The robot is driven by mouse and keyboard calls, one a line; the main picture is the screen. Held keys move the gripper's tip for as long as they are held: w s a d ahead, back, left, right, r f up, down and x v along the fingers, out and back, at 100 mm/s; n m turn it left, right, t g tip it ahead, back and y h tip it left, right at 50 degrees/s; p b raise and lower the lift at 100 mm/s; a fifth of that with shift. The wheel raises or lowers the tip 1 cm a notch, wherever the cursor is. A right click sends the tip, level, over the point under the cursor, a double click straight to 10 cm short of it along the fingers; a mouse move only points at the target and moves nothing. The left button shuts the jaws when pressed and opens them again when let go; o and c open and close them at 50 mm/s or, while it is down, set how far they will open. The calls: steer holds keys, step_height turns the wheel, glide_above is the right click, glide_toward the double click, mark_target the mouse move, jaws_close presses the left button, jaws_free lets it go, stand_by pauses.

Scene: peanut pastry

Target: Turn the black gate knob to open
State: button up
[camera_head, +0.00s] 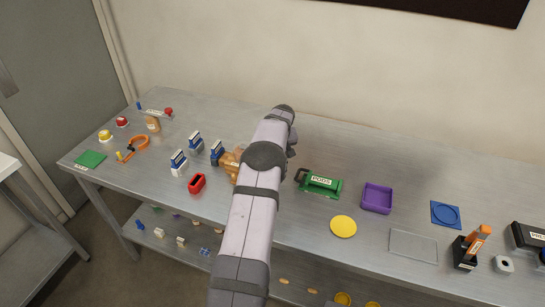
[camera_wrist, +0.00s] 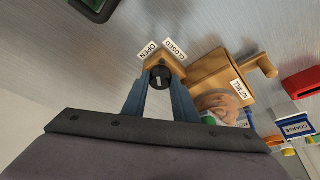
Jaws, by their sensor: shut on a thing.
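The black gate knob (camera_wrist: 160,79) sits on a small wooden block (camera_wrist: 157,62) in the wrist view. White labels reading OPEN (camera_wrist: 148,50) and CLOSED (camera_wrist: 174,49) stand on either side above it. The blue fingers of my gripper (camera_wrist: 161,85) are on both sides of the knob and shut on it. A pale mark shows on the knob's face, but I cannot tell clearly which label it points to. The wooden nut mill (camera_wrist: 221,77) with a side crank is right beside the block. In the head view, my arm hides the knob and my gripper.
A red holder (camera_head: 197,183) and several blue-and-white labelled blocks (camera_head: 179,162) stand left of my arm. A green PODS box (camera_head: 320,184), yellow disc (camera_head: 343,226) and purple tray (camera_head: 377,198) lie to the right. The wall is close behind the metal table (camera_head: 345,145).

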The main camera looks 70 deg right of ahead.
steer(key=shift+f, duration=0.1)
steer(key=shift+s+n+b, duration=0.1)
steer(key=shift+n+b, duration=0.2)
steer(key=shift+n, duration=0.2)
steer(key=shift+n+t+y, duration=0.4)
steer(key=shift+n+y, duration=0.1)
steer(key=shift+n, duration=0.7)
steer(key=o, duration=0.7)
steer(key=shift+r, duration=0.2)
